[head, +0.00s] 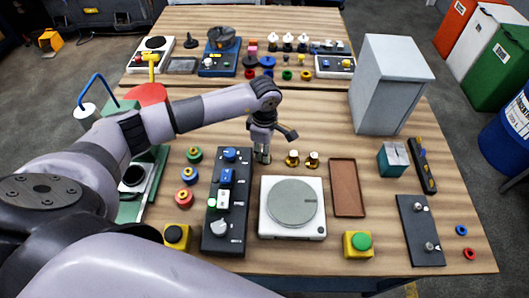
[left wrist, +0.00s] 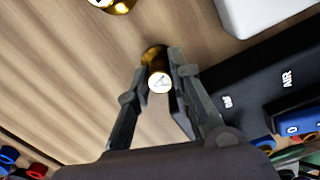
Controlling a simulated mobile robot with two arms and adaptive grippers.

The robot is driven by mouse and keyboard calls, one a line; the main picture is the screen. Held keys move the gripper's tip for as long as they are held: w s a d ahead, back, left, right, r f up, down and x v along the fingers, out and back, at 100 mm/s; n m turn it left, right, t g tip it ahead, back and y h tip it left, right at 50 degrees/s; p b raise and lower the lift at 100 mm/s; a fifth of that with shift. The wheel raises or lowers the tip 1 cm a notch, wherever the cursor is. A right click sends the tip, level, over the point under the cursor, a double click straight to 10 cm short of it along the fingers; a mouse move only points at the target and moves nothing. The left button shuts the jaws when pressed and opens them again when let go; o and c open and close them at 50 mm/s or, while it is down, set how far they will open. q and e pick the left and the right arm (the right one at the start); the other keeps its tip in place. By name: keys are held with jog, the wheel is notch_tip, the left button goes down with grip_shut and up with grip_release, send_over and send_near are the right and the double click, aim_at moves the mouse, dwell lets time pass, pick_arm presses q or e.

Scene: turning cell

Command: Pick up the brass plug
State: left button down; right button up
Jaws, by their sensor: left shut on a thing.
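My left gripper (head: 262,157) is low over the table, just right of the dark control box. In the left wrist view its fingers (left wrist: 158,66) are shut on a brass plug (left wrist: 159,80), one finger on each side. The plug has a pale, marked end facing the camera; the mark is too small to read. In the head view the fingers mostly hide this plug. Two more brass plugs (head: 292,159) (head: 312,160) stand just to the right; part of one shows at the top of the left wrist view (left wrist: 118,5). My right gripper is not in view.
The control box (head: 212,240) with switches is close left of the gripper. A white scale-like device (head: 265,228) with a round grey plate lies in front. A brown tray (head: 347,188) and a tall grey cabinet (head: 383,95) are to the right. Bare wood lies behind the plugs.

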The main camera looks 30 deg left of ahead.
pick_arm(q)
notch_tip(320, 180, up, 20)
jog(key=b, duration=0.5)
